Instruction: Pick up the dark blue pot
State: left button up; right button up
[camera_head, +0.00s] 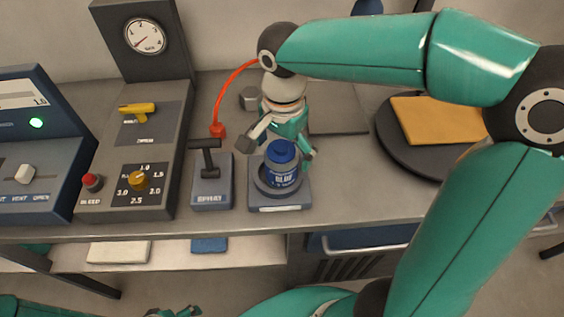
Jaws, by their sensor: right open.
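The dark blue pot (283,172) has a blue lid and a label with light lettering. It stands upright in a round holder on a grey base (279,206) near the bench's front edge. My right gripper (277,147) is open, with its fingers to the left and right of the pot's upper part. I cannot tell whether either finger touches it. My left gripper (174,313) shows only in part at the bottom edge, away from the bench; whether it is open or shut cannot be made out.
A lever unit (211,193) stands just left of the pot's base. Left of it are a panel with a gauge (147,36) and a yellow valve handle (137,109). A red hose (219,108) rises behind. A round dark plate with an orange pad (437,120) lies at right.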

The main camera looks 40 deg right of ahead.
notch_tip(320, 180, down, 4)
jog(key=shift+w+a+f, duration=0.1)
jog(key=shift+w, duration=0.05)
jog(key=c, duration=1.4)
jog(key=shift+c, duration=0.5)
